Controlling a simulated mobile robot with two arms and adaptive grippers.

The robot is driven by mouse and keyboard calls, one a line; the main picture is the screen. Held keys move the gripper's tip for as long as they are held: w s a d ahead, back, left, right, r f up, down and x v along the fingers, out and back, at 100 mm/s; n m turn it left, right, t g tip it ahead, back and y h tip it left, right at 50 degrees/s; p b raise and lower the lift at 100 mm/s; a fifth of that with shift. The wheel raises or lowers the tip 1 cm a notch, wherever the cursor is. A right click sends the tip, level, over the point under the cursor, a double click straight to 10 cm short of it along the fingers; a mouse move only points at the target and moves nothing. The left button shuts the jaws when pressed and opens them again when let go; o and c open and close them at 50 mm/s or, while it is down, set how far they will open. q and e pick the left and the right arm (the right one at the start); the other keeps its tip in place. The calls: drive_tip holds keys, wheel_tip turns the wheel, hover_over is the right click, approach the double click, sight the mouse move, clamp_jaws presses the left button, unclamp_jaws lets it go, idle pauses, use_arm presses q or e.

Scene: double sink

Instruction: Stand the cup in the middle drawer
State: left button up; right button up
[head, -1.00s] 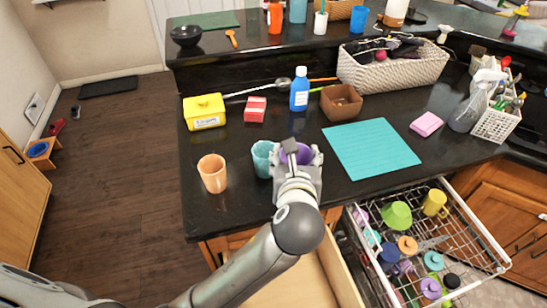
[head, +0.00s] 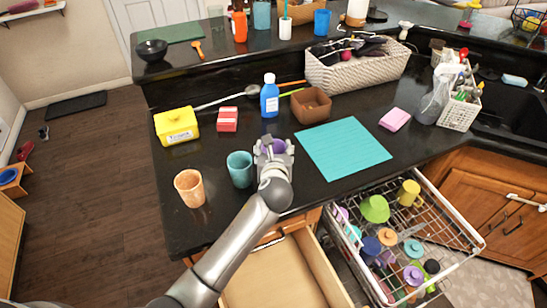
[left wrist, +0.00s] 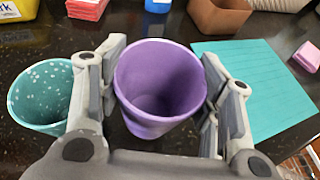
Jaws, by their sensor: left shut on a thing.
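A purple cup (left wrist: 160,85) is held upright between the two fingers of my left gripper (left wrist: 162,95). In the head view my left gripper (head: 273,158) is over the black counter, with the purple cup (head: 278,146) partly hidden by it. I cannot tell whether the cup touches the counter. An open wooden drawer (head: 262,278) is below the counter's front edge, partly covered by my left arm; its visible floor is bare. A speckled teal cup (head: 240,170) and an orange cup (head: 190,188) stand to the left of the gripper. My right gripper is out of view.
A teal mat (head: 343,150) lies right of the gripper. Behind are a brown box (head: 311,106), blue bottle (head: 269,97), red box (head: 228,120) and yellow container (head: 176,126). A pulled-out wire rack (head: 450,215) with several dishes sits right of the drawer.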

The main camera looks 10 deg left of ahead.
use_arm(q)
drive_tip(key=shift+w+f, duration=0.2)
wheel_tip(320, 180, down, 2)
drive_tip(key=shift+f+p, duration=0.1)
drive_tip(key=shift+p, duration=0.2)
drive_tip(key=shift+w+f, duration=0.1)
drive_tip(key=shift+f, duration=0.45)
drive_tip(key=shift+a+f, duration=0.1)
drive_tip(key=shift+f, duration=0.05)
drive_tip(key=o, duration=0.7)
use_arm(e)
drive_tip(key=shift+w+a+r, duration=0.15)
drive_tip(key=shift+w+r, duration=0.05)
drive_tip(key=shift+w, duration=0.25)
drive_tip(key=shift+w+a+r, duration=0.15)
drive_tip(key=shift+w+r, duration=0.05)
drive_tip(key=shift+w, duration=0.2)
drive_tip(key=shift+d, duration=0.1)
